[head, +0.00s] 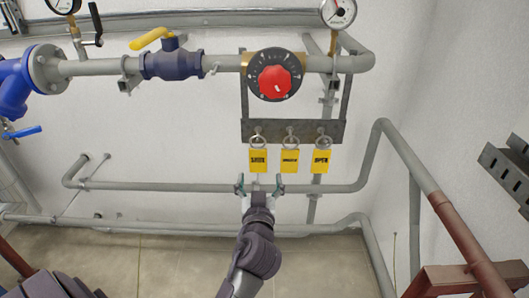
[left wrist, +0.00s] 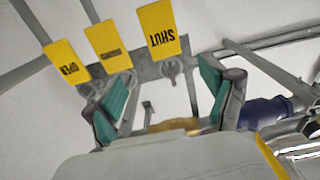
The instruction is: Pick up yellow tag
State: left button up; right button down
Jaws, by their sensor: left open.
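Three yellow tags hang by rings from a grey hook bar (head: 300,131): a left tag (head: 258,161), a middle tag (head: 290,161) and a right tag (head: 321,161). In the left wrist view they appear upside down: the tag reading SHUT (left wrist: 157,30), the middle tag (left wrist: 108,47) with lettering too small to read, and another tag (left wrist: 66,64) that seems to read OPEN. My left gripper (head: 260,187) is open and empty just below the left tag in the head view. Its teal finger pads (left wrist: 164,97) show spread apart. My right gripper is out of view.
A red knob (head: 275,82) on a round dial sits above the bar. A valve with a yellow handle (head: 153,38) is on the upper pipe. A grey pipe (head: 160,187) runs along the wall at gripper height. A brown frame (head: 455,281) stands at lower right.

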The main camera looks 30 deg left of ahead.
aim_at(258, 156)
pick_arm(q)
jog(key=p+x, duration=0.1)
jog(key=x, duration=0.4)
jog(key=shift+w+a, duration=0.2)
jog(key=shift+w, duration=0.15)
jog(key=shift+w+a+p, duration=0.4)
jog(key=shift+p, duration=0.15)
jog(key=x, duration=0.1)
jog(key=p+x, duration=0.1)
jog(key=x, duration=0.1)
jog(key=shift+a+p, duration=0.3)
jog(key=shift+a, duration=0.05)
jog(key=shift+w+a+f, duration=0.2)
jog(key=shift+w+f, duration=0.05)
jog(key=shift+w, duration=0.15)
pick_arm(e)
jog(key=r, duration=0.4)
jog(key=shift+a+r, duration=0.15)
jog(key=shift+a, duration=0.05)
pick_arm(q)
jog(key=shift+d, duration=0.1)
